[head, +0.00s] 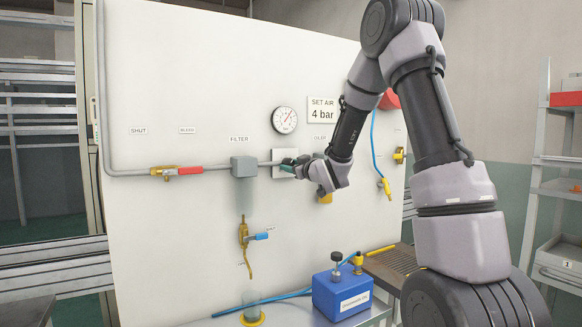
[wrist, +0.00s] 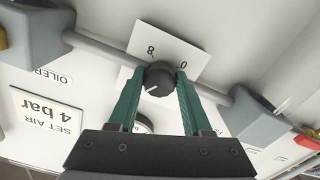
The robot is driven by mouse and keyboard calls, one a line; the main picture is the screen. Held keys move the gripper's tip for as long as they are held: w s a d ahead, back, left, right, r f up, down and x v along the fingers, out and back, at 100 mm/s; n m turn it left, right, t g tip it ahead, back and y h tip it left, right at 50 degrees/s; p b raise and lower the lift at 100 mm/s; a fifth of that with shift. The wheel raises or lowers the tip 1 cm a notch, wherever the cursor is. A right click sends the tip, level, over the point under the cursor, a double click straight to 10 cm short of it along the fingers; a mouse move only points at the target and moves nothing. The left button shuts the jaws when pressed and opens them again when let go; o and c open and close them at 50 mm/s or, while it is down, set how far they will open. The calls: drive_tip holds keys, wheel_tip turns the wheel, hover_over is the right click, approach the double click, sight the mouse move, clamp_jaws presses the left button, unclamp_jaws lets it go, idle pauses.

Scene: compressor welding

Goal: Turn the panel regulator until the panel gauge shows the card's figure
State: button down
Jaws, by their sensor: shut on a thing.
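The panel regulator is a black round knob (wrist: 160,79) in front of a white plate (head: 285,162) marked 0 and 8, with a white pointer line on its face. My gripper (wrist: 158,84) is shut on the knob, one green finger on each side; in the head view my gripper (head: 300,166) hides the knob. The panel gauge (head: 284,120) is a round white dial with a red needle pointing to the upper right; its figures are too small to read. In the wrist view it is mostly hidden behind my gripper. The card (head: 322,109) reads "SET AIR 4 bar".
A grey pipe (head: 130,173) runs across the white panel through the filter (head: 244,167). A red-handled valve (head: 178,171) is at left, and a blue-handled drain valve (head: 250,236) hangs below. A blue container (head: 342,292) stands on the ledge at lower right.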

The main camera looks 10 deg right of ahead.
drive_tip(key=n, duration=0.3)
drive_tip(key=shift+n, duration=2.1)
drive_tip(key=shift+c, duration=1.7)
unclamp_jaws()
drive_tip(key=v, duration=1)
drive_tip(key=shift+s+d, duration=0.15)
drive_tip(key=shift+s, duration=0.25)
drive_tip(key=shift+r, duration=0.1)
